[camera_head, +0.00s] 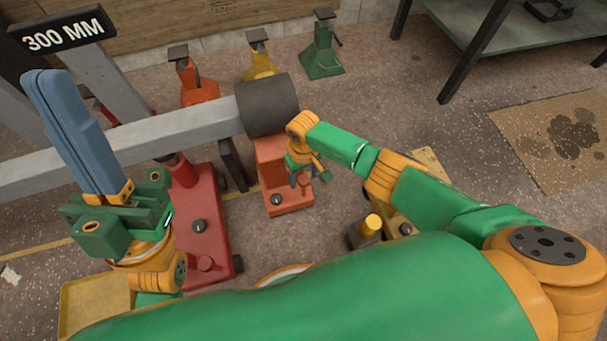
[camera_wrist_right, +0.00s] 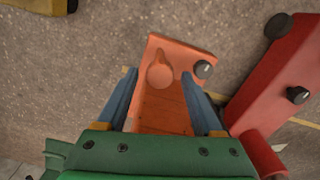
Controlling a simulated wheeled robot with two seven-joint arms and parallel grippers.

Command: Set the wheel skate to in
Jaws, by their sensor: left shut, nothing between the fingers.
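An orange floor unit (camera_head: 283,205), which appears to be the wheel skate, stands below the dark cylinder on the beam's end. My left gripper (camera_head: 48,80) is shut and empty, raised at the left, pointing up.
A grey beam (camera_head: 150,138) with a dark cylinder (camera_head: 268,103) crosses the left side. A red floor unit (camera_head: 203,220) stands beside the orange one. Orange, yellow and green stands (camera_head: 322,55) line the back. A yellow tray (camera_head: 92,303) lies front left. Floor at right is mostly clear.

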